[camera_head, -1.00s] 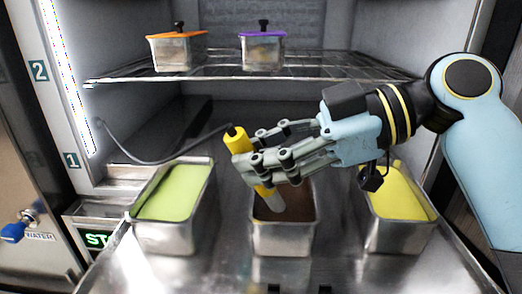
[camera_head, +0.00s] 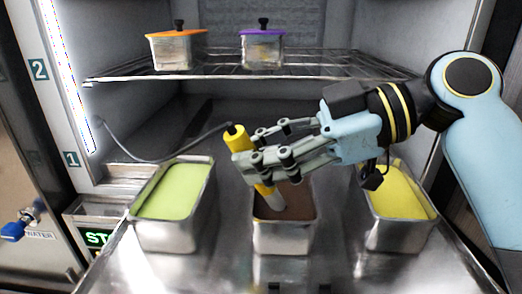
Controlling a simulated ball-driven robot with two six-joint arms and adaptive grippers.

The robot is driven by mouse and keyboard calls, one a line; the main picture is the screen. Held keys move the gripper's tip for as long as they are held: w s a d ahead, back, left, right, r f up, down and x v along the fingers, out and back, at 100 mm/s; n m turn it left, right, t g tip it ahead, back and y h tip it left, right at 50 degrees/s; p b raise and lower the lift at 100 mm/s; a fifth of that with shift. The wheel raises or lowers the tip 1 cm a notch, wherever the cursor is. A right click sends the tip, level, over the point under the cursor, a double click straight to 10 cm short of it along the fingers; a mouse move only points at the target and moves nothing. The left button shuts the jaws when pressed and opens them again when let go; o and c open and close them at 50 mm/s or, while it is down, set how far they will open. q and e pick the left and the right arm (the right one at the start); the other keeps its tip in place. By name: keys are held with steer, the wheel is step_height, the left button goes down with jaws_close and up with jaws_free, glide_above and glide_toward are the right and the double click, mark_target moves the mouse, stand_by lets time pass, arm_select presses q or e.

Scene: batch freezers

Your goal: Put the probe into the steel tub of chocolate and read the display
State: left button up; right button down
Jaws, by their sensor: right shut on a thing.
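The probe (camera_head: 236,139) has a yellow handle and a pale metal tip, with a dark cable running left to the cabinet wall. My right gripper (camera_head: 262,160) is shut on its handle. The probe tilts, its tip low over or in the brown chocolate in the middle steel tub (camera_head: 284,237); how deep the tip sits I cannot tell. The gripper fingers hide part of the tub's back. The display (camera_head: 98,238) at the lower left shows green letters beginning "ST"; the rest is cut off by the tray edge. My left gripper is not in view.
A tub of green (camera_head: 165,235) stands left of the chocolate and a tub of yellow (camera_head: 398,238) right, under my right wrist. A wire shelf (camera_head: 220,72) above holds an orange-lidded box (camera_head: 177,50) and a purple-lidded box (camera_head: 263,50). A blue water valve (camera_head: 14,230) is far left.

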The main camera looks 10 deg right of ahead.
steer(key=shift+r, duration=0.1)
stand_by(0.4)
step_height(320, 180, up, 10)
steer(key=p, duration=0.7)
stand_by(0.4)
